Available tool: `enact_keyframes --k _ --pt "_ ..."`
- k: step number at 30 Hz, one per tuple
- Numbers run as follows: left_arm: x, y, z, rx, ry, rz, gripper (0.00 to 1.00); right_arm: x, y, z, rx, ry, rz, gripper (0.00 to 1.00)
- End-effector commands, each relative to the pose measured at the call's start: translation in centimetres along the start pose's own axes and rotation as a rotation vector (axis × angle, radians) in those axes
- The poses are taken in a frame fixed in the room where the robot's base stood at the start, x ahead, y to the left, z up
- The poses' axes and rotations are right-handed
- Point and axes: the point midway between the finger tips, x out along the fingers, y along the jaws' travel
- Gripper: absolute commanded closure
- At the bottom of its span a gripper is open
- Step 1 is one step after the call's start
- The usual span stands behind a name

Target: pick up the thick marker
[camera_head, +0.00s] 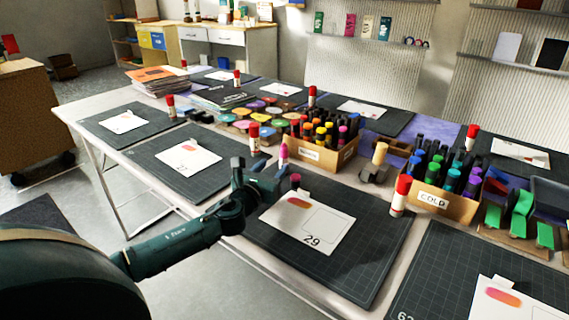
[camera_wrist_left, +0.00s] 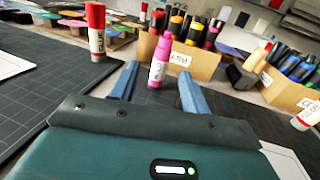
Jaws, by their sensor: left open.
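A pink thick marker (camera_wrist_left: 160,62) stands upright in the left wrist view, between the two blue fingers of my left gripper (camera_wrist_left: 159,72) as seen from there. A visible gap lies on each side of it, and the gripper is open. In the head view the pink marker (camera_head: 283,153) shows just beyond my left gripper (camera_head: 278,178), which partly hides its lower part. I cannot tell how deep between the fingers it is. My right gripper is not in view.
A box of warm-coloured markers (camera_head: 318,156) stands behind, and a box labelled COLD (camera_head: 432,200) stands to the right. Red-capped glue sticks (camera_head: 400,196) stand around the table, one left of the pink marker (camera_wrist_left: 96,30). A dark cutting mat (camera_head: 345,265) with a card lies in front.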

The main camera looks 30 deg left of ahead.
Motion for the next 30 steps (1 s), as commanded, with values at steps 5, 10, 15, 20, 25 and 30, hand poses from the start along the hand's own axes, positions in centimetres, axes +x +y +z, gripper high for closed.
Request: enact_keyframes --k 5,10,15,20,25,30 --pt "1.9 0.0 0.0 -0.001 0.0 0.0 0.53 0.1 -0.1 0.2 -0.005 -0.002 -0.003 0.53" --pt "2.8 -0.1 -0.1 -0.003 -0.001 0.001 0.53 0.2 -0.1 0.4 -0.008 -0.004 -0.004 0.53" --pt "5.3 -0.4 -0.1 -0.005 -0.002 0.001 0.53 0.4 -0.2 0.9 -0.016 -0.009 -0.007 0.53" --pt "7.0 -0.3 -0.2 -0.002 0.0 0.001 0.53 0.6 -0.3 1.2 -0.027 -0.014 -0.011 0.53" --pt "7.4 -0.3 -0.1 -0.001 0.001 0.0 0.53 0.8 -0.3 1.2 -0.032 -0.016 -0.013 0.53" --pt "7.3 -0.3 -0.1 -0.001 0.001 0.0 0.58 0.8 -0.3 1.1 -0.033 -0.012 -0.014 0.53"
